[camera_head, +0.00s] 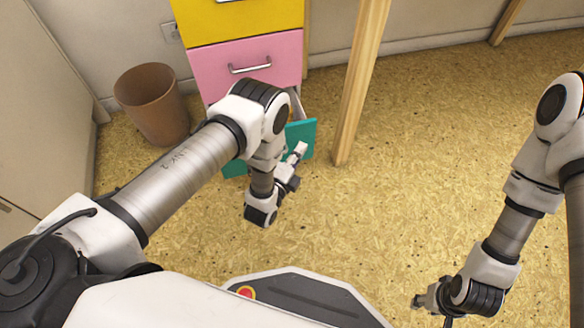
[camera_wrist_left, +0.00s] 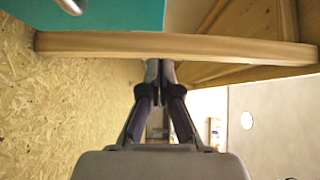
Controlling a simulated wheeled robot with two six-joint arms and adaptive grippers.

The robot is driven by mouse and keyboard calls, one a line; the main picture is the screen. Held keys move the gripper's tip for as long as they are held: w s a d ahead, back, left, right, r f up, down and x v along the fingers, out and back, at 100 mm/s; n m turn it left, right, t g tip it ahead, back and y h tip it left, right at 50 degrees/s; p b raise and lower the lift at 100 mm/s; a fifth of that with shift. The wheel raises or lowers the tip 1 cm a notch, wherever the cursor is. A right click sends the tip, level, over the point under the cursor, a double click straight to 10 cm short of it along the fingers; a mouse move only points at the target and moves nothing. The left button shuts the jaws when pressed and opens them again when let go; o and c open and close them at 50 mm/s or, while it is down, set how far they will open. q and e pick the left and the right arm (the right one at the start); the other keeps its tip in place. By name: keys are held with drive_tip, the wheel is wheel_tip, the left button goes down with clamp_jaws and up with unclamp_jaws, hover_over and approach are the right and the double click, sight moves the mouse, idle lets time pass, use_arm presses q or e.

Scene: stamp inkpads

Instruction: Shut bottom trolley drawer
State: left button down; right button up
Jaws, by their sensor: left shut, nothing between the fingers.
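The trolley's bottom drawer has a teal front (camera_head: 301,134) and stands pulled out below the pink drawer (camera_head: 245,62). My left arm hides much of it in the head view. My left gripper (camera_head: 300,150) is in front of the teal panel there.
The yellow drawer (camera_head: 240,18) and the pink drawer look closed. A brown bin (camera_head: 152,105) stands left of the trolley. A wooden leg (camera_head: 358,85) stands just right of it. The chipboard floor (camera_head: 430,150) is open at the right.

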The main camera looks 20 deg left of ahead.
sight(306, 124)
use_arm(q)
drive_tip(key=w, duration=0.2)
drive_tip(key=w+a+b, duration=0.1)
drive_tip(key=w+b, duration=0.1)
drive_tip(key=w, duration=0.1)
drive_tip(key=shift+w+a+f, duration=0.15)
drive_tip(key=shift+w+a, duration=0.1)
drive_tip(key=shift+w, duration=0.05)
drive_tip(key=shift+w+a, duration=0.15)
drive_tip(key=shift+w, duration=0.1)
